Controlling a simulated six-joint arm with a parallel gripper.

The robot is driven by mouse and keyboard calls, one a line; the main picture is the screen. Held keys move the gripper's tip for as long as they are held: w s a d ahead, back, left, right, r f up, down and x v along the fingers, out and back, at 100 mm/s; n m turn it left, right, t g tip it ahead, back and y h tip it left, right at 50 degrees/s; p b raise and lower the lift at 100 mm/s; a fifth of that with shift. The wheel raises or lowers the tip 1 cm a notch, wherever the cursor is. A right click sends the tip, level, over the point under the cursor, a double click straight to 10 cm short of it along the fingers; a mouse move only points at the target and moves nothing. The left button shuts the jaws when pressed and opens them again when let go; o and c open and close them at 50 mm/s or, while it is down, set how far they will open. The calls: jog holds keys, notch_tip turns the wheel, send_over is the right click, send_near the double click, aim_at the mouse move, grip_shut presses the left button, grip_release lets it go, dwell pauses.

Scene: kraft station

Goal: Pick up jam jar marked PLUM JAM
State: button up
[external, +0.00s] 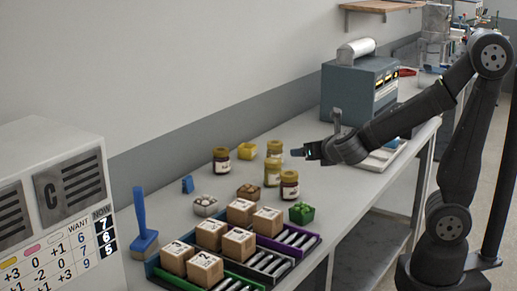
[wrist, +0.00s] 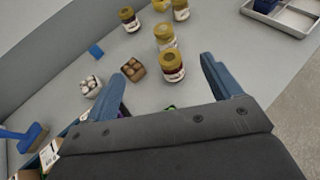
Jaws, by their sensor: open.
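Several jam jars with gold lids stand on the bench; their labels are too small to read, so I cannot tell which says PLUM JAM. One dark-red jar (external: 289,186) is nearest the crates; it shows in the wrist view (wrist: 172,68) between the finger lines. A yellowish jar (external: 272,172) stands just behind it, also in the wrist view (wrist: 164,37). Another yellowish jar (external: 275,149) and a dark jar (external: 221,161) stand farther back. My gripper (external: 300,152) is open and empty, above the bench by the jars; its blue fingers (wrist: 170,63) are apart in the wrist view.
Small punnets, one white (external: 205,206), one brown (external: 248,193) and one green (external: 301,213), stand close to the jars. Trays with cardboard boxes (external: 212,233) and a blue brush (external: 142,220) are in front. A grey machine (external: 358,88) stands behind.

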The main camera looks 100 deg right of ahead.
notch_tip(320, 180, up, 3)
jog(key=m+y, duration=0.8)
jog(key=m, duration=2.4)
send_over(221, 158)
jog(key=s+a, duration=0.5)
jog(key=s, duration=0.1)
notch_tip(221, 158, down, 6)
jog(key=shift+t, duration=0.4)
jog(key=x, duration=1.1)
jog(key=shift+w+a, duration=0.1)
jog(key=shift+w, duration=0.15)
jog(key=shift+x, duration=2.95)
jog(key=shift+w+r, duration=0.1)
